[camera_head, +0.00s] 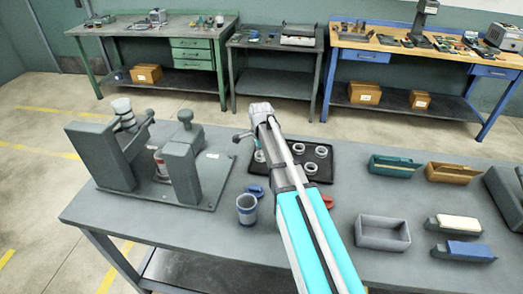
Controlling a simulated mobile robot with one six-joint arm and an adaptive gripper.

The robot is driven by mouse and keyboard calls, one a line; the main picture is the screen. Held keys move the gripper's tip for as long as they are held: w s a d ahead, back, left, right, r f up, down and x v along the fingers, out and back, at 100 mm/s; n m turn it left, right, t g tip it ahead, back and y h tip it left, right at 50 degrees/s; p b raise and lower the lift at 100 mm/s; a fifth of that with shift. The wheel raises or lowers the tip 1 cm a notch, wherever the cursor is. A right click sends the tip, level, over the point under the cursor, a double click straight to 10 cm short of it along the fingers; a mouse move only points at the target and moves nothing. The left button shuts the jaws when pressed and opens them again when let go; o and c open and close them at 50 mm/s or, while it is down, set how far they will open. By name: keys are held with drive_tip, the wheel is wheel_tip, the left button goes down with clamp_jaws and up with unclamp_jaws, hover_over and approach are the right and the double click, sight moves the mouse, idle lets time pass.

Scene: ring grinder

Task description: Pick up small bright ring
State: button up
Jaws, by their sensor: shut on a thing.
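A dark tray (326,177) on the grey workbench holds several small bright metal rings, such as one ring (311,168) at its front right and another ring (321,151) near its right edge. One more ring (259,156) shows at the left, beside my arm. My arm hides the middle of the tray.
A grey fixture (185,165) with upright blocks stands left of the tray. A grey cup (247,209) stands in front. Teal (394,166), orange (452,173) and grey (382,233) bins are at the right.

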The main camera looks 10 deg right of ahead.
drive_tip(key=s+a+r+p, duration=0.4)
drive_tip(key=s+r+p, duration=0.2)
drive_tip(key=s, duration=0.4)
drive_tip(key=shift+s+a+r, duration=0.15)
drive_tip(key=shift+a+r, duration=0.15)
drive_tip(key=shift+r, duration=0.1)
drive_tip(key=shift+s, duration=0.1)
idle(0.4)
